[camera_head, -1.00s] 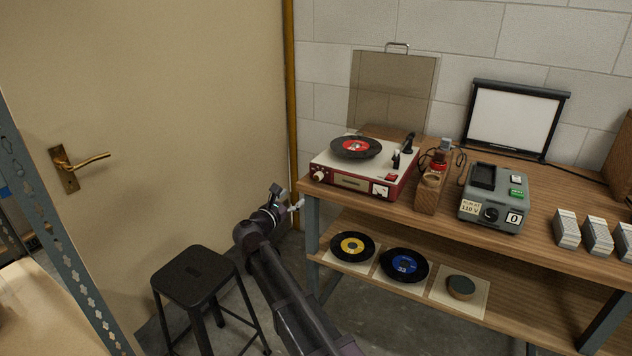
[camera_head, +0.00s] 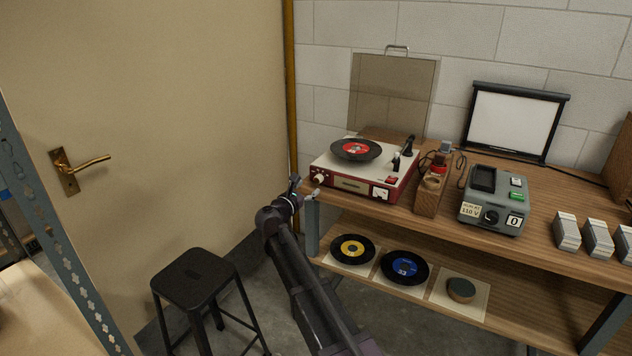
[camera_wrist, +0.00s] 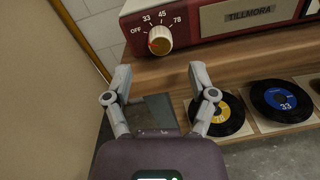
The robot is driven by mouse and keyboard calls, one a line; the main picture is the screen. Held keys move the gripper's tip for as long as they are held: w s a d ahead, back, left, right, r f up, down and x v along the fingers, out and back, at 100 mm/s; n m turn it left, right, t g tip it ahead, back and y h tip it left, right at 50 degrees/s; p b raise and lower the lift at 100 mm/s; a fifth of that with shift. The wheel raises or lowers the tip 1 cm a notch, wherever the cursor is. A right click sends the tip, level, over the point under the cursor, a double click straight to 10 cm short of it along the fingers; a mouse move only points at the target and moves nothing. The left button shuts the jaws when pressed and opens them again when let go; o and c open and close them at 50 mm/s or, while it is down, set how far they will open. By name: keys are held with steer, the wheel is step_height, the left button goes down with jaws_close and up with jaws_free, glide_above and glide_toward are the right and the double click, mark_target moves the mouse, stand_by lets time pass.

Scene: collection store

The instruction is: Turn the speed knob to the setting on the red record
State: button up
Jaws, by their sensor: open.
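The cream speed knob (camera_wrist: 160,40) is on the red front of the record player (camera_head: 350,182), at its left end. In the wrist view it has marks OFF, 33, 45 and 78 around it and a reddish patch on its face; I cannot tell which mark it points to. It also shows small in the head view (camera_head: 319,179). The record with the red label (camera_head: 355,147) lies on the turntable; its print is too small to read. My gripper (camera_wrist: 160,76) is open and empty, its fingers apart, short of the knob and below it in the wrist view.
The wooden bench edge (camera_wrist: 185,68) runs just below the player. On the lower shelf lie a yellow-label record (camera_head: 352,247), a blue-label record (camera_head: 404,266) marked 33, and a round dark-topped piece (camera_head: 461,288). A black stool (camera_head: 195,275) stands left of my arm.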

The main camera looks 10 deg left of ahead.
mark_target(316, 180)
steer(key=shift+x, duration=2.85)
jaws_close()
